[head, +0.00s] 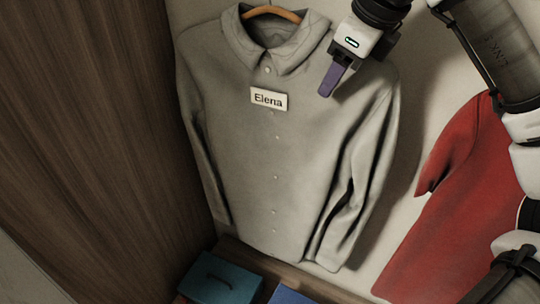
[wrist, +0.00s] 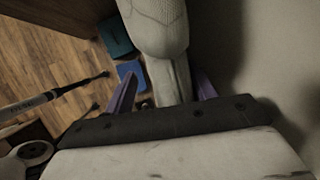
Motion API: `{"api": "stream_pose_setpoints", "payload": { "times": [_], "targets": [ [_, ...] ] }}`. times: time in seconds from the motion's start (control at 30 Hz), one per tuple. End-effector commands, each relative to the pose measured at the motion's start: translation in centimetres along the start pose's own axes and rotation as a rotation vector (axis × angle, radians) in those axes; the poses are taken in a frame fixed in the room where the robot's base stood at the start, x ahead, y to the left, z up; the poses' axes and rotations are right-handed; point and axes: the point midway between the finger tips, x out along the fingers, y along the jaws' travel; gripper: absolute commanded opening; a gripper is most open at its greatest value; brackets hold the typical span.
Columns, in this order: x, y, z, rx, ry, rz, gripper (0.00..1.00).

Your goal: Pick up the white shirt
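The white shirt (head: 255,150), grey-white in this light, hangs on an orange hanger (head: 272,13) against the wall. It has a collar, a button front and a name tag (head: 268,99) reading "Elena". My gripper (head: 331,84) is in front of the shirt's right shoulder, its purple finger pointing down. In the wrist view the two purple fingers of my gripper (wrist: 166,80) are spread apart. A pale cloth form, seemingly part of the white shirt (wrist: 168,75), shows between them, with gaps on both sides. Whether it lies between the fingers or beyond them is unclear.
A red garment (head: 450,205) hangs to the right, partly behind my arm. A dark wood panel (head: 90,130) stands close on the left. Below the shirt are a teal box (head: 220,280) and a blue item (head: 290,296) by a wooden ledge (head: 300,280).

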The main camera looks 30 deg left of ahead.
Motion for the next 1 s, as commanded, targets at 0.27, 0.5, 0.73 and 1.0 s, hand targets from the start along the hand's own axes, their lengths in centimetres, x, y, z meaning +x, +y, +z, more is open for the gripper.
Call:
{"api": "stream_pose_setpoints", "payload": {
  "times": [0.27, 0.5, 0.73, 1.0],
  "targets": [
    [0.0, 0.0, 0.0, 0.0, 0.0, 0.0, 0.19],
    [0.0, 0.0, 0.0, -0.001, -0.002, -0.001, 0.0],
    [-0.1, 0.0, 0.1, -0.001, -0.001, 0.0, 0.0],
    [-1.0, 0.0, 0.6, -0.003, -0.002, -0.002, 0.0]
  ]
}}
